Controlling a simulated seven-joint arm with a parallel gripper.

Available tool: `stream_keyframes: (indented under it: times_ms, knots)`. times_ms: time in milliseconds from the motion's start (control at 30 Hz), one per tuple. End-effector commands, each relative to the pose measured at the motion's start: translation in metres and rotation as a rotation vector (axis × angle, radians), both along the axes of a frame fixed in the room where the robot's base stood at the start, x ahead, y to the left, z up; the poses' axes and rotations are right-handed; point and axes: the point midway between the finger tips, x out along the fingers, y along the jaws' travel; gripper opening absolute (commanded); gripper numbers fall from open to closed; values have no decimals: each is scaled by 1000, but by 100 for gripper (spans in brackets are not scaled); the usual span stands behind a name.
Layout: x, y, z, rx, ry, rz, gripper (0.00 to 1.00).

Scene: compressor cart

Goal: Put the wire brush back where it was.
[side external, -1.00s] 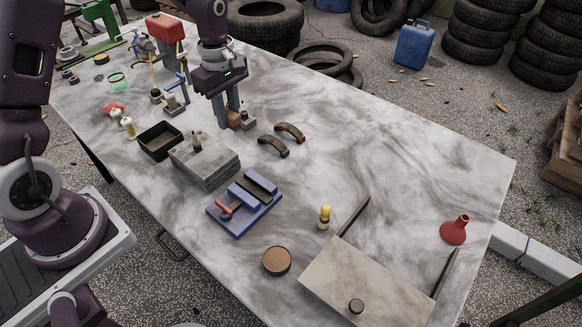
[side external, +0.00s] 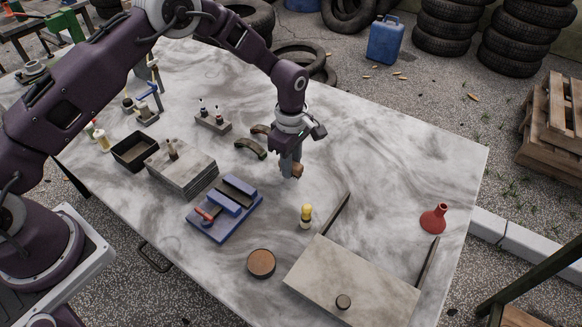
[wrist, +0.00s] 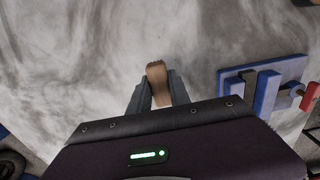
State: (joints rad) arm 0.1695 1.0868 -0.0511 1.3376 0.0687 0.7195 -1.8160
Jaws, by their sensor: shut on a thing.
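My gripper (side external: 291,160) is shut on the wire brush (side external: 298,170), which shows as a short brown wooden piece between the fingers. No bristles can be made out. In the wrist view the wire brush (wrist: 157,82) sticks out past the fingertips of my gripper (wrist: 157,95). My gripper points down over the middle of the marbled table, right of two dark curved pieces (side external: 251,148). It appears to be above the surface; the exact height is hard to tell.
A grey block with two small bottles (side external: 212,122) stands behind left. A blue vise-like fixture (side external: 225,210), also in the wrist view (wrist: 265,88), sits front left. A yellow-topped bottle (side external: 306,215), brown disc (side external: 261,263), grey plate (side external: 350,283) and red funnel (side external: 433,218) stand nearer. Table right of my gripper is clear.

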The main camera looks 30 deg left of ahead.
Motion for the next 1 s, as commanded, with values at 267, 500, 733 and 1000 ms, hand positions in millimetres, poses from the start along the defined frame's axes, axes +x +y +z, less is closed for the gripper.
stream_keyframes:
  times_ms: [267,500,733,1000]
  knots:
    - [0,0,-12,0,-1,0,0]
    - [0,0,-15,0,-1,0,45]
    - [0,0,-15,0,-1,0,45]
    - [1,0,22,-1,-6,1,45]
